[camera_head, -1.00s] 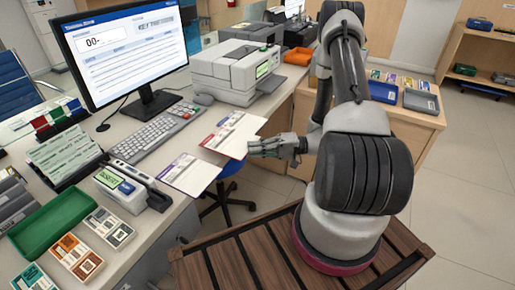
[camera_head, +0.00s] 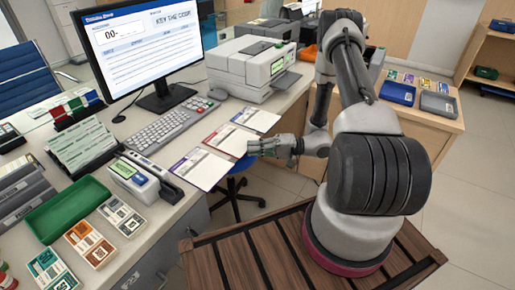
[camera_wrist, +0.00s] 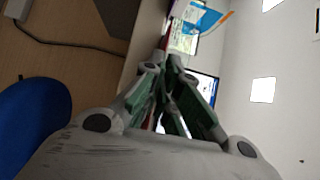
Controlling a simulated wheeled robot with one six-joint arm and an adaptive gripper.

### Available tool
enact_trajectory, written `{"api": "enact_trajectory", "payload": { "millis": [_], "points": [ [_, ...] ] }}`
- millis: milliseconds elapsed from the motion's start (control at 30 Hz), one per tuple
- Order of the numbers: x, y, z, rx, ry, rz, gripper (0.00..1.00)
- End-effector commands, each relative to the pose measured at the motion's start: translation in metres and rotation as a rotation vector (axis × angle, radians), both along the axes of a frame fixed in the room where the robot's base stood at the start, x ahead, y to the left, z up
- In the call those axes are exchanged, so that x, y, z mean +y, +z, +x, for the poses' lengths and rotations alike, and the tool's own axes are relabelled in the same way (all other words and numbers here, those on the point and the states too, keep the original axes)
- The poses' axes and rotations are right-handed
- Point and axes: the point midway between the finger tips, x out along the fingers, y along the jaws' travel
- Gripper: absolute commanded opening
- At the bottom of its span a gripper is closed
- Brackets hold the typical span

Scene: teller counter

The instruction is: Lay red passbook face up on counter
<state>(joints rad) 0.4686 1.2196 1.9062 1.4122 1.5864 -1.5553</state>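The red passbook (camera_head: 229,138), a white sheet-like booklet with a red strip along its left edge, lies face up at the counter's front edge, roughly level with it. My gripper (camera_head: 252,147) meets its right edge from the right, with its fingers close together on that edge. In the wrist view the fingers (camera_wrist: 163,78) converge on a thin red edge (camera_wrist: 164,45), the passbook seen nearly edge-on. Whether its whole underside touches the counter (camera_head: 196,207) cannot be told.
A purple-edged booklet (camera_head: 201,168) lies nearer and a blue-edged one (camera_head: 257,119) farther, on either side of the red one. The keyboard (camera_head: 160,131) and printer (camera_head: 252,68) stand behind. A blue stool (camera_head: 240,166) is below the counter edge.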

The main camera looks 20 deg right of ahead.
Motion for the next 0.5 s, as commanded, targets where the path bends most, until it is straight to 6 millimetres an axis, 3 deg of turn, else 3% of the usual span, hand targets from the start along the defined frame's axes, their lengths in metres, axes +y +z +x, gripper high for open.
{"api": "enact_trajectory", "payload": {
  "millis": [300,433,500],
  "points": [
    [0.0006,-0.0003,0.0009,0.0,0.0,0.0,0.0],
    [0.0006,-0.0003,0.0009,0.0,0.0,0.0,0.27],
    [0.0005,-0.0003,0.0009,0.0,0.0,0.0,0.3]
  ]
}}
